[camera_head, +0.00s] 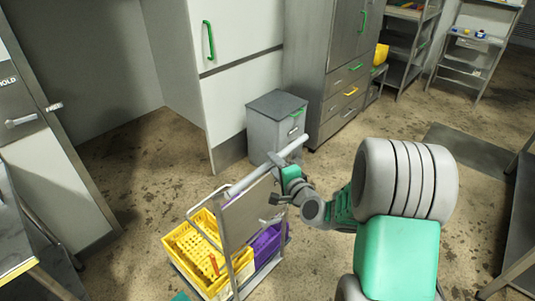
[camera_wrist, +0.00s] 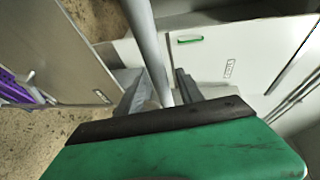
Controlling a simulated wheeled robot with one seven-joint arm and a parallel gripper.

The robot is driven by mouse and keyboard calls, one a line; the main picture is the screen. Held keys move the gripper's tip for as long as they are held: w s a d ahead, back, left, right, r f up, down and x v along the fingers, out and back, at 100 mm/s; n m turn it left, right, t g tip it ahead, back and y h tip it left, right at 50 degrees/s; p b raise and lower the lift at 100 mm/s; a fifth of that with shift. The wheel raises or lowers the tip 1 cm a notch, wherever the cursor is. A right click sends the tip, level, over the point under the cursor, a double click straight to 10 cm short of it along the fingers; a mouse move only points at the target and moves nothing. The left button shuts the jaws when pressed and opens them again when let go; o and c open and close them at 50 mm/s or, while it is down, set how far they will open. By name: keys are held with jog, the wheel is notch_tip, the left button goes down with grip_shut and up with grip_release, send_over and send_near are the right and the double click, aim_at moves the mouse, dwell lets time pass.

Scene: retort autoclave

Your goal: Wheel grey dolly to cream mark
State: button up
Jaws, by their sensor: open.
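The grey dolly (camera_head: 248,214) stands on the floor at the lower middle of the head view, with an upright grey panel and a pale push bar (camera_head: 255,178) along its top. My gripper (camera_head: 279,170) is at the push bar, toward its far right part. In the wrist view the bar (camera_wrist: 146,40) runs down between the two fingers of my gripper (camera_wrist: 160,92), which are open around it. The panel (camera_wrist: 55,45) shows at the left there. I cannot make out a cream mark on the floor in either view.
The dolly carries a yellow crate (camera_head: 190,245) and a purple crate (camera_head: 267,246). A small grey cabinet (camera_head: 272,128) stands just beyond it, by tall cabinets (camera_head: 340,60). A bench (camera_head: 30,250) is at left, a dark mat (camera_head: 470,150) at right. Speckled floor is open between.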

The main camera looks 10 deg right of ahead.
jog(key=p+x, duration=0.1)
jog(key=x, duration=0.4)
jog(key=shift+c, duration=0.2)
grip_shut()
dwell(1.1)
